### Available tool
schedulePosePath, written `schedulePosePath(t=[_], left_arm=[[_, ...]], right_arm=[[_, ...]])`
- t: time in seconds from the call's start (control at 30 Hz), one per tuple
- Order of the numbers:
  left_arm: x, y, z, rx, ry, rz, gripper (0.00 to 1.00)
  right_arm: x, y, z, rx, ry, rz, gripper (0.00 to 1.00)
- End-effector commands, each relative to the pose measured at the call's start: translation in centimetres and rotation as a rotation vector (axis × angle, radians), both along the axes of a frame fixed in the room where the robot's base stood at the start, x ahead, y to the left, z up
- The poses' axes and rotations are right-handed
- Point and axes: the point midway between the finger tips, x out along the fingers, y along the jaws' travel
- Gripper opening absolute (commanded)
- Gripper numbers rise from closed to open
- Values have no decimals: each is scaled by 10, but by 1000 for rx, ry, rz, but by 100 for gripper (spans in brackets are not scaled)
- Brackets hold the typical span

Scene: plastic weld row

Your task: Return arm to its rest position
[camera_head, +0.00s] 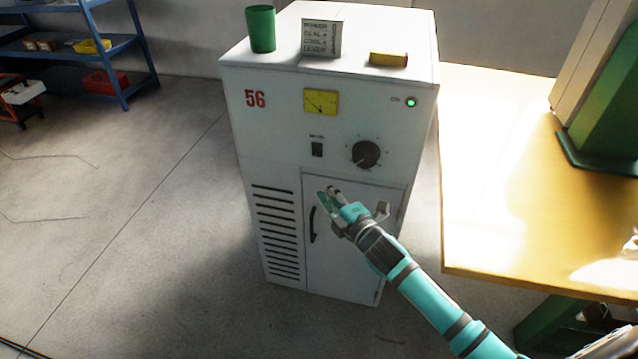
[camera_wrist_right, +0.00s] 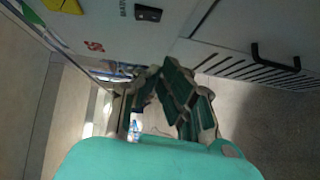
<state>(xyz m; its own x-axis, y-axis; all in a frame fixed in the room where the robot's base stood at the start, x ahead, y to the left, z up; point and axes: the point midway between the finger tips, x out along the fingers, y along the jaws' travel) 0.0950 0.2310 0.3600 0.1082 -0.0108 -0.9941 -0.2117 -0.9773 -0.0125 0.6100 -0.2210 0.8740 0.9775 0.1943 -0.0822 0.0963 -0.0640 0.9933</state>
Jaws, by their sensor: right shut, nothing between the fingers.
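My right gripper (camera_head: 328,197) is in front of the lower door of a white cabinet (camera_head: 262,130) marked 56. In the head view its arm comes in from the lower right. In the right wrist view the gripper's fingers (camera_wrist_right: 178,95) are close together, with nothing held. The cabinet's front carries a yellow meter (camera_head: 320,102), a small black switch (camera_head: 317,149), a dark round knob (camera_head: 366,154) and a lit green lamp (camera_head: 411,102). The door is closed; its black handle (camera_head: 312,225) is just left of and below the fingers. My left gripper is not in view.
On the cabinet top stand a green cup (camera_head: 261,29), a lettered block (camera_head: 321,38) and a yellow and red piece (camera_head: 388,59). A wooden table (camera_head: 500,200) is close on the right. A blue shelf (camera_head: 122,50) stands far left.

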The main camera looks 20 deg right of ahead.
Motion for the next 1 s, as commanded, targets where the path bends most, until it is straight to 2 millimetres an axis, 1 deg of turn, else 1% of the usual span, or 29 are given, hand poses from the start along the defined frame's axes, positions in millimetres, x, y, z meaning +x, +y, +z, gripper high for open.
schedulePosePath(t=[0.03, 0.1, 0.2, 0.47, 0.7, 0.77, 0.83, 0.87, 0.97, 1.0], left_arm=[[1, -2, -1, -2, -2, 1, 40], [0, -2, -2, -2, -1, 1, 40], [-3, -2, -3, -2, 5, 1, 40], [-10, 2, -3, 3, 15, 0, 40], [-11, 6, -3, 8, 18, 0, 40], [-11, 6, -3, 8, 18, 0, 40], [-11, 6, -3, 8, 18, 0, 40], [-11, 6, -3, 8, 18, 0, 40], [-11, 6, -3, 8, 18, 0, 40], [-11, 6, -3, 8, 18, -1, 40]], right_arm=[[-7, -2, -2, -1, 1, -1, 0], [-13, -3, -2, -1, 1, -2, 0], [-17, -4, -2, -2, 0, -2, 0], [-18, -4, -1, -1, 0, -1, 0], [-18, -4, -2, -1, 0, -1, 0], [-18, -5, -5, 3, 8, -4, 0], [-20, -8, -20, 24, 39, -15, 0], [-21, -10, -30, 39, 62, -24, 0], [-31, -19, -83, 116, 173, -71, 0], [-38, -23, -110, 156, 231, -97, 0]])
